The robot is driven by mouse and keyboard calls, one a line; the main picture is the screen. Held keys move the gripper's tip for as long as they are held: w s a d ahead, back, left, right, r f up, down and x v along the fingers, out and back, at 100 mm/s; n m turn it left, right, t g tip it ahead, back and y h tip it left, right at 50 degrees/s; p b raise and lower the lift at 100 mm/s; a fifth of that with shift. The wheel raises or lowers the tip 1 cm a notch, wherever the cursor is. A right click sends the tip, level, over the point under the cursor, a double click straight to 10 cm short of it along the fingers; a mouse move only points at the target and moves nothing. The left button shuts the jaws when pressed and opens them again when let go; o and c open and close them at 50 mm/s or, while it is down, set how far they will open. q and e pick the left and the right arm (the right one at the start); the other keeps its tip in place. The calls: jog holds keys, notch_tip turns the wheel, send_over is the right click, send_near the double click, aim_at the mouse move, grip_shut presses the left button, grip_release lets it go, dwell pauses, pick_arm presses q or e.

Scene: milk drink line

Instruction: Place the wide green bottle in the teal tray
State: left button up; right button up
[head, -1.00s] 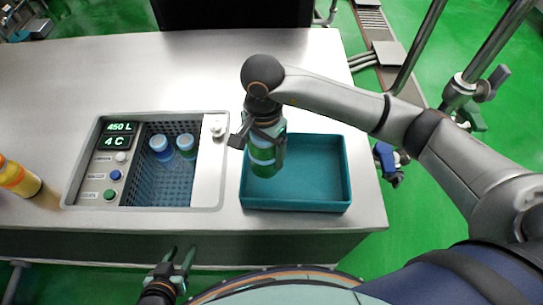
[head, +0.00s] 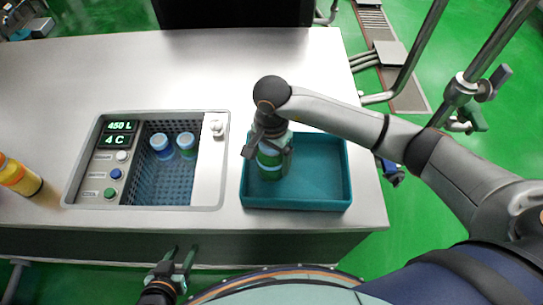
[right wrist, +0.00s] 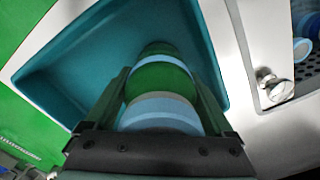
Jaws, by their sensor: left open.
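The wide green bottle (head: 270,162) has a green body with pale blue bands and is upright over the left part of the teal tray (head: 318,207). My right gripper (head: 268,150) is shut on it from above. In the right wrist view the bottle (right wrist: 160,82) sits between both fingers, with the tray (right wrist: 75,62) beneath and around it. I cannot tell whether its base touches the tray floor. My left gripper (head: 179,262) is open and empty, low in front of the table's front edge.
A cooler panel (head: 212,175) left of the tray holds two blue-capped bottles (head: 162,146) in its basket. An orange-yellow bottle (head: 18,176) stands at the far left. The right part of the tray is empty, and the table behind is clear.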

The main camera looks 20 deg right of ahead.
jog(key=shift+o, duration=0.7)
jog(key=shift+r, duration=0.1)
jog(key=shift+r, duration=0.2)
notch_tip(320, 180, up, 12)
jog(key=shift+f, duration=0.1)
